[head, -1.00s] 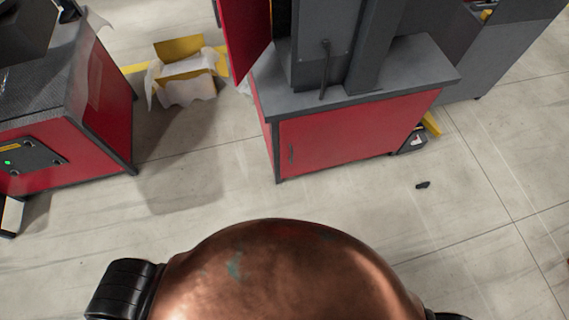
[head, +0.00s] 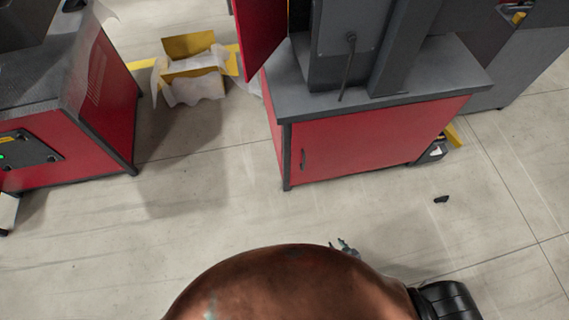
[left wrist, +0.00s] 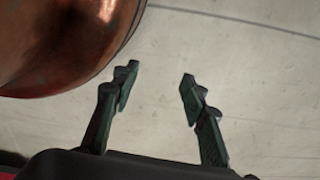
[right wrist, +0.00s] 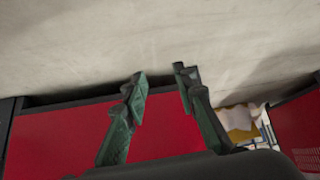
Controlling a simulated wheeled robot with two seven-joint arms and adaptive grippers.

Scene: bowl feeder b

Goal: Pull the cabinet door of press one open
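The press cabinet has a red front door (head: 375,142) with a small dark upright handle (head: 303,158) near its left edge. The door looks shut. My right gripper (head: 347,247) shows only its dark green fingertips in the head view, over the floor in front of the cabinet and apart from it. In the right wrist view its fingers (right wrist: 160,77) are open and empty, with the red cabinet front (right wrist: 60,135) beyond; the handle cannot be made out there. My left gripper (left wrist: 158,78) is open and empty over bare floor; it is not seen in the head view.
A yellow box with white lining (head: 190,70) stands on the floor left of the cabinet. Another red machine (head: 75,125) is at the left. A raised red panel (head: 262,35) hangs beside the press. A small black object (head: 441,199) lies on otherwise clear floor.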

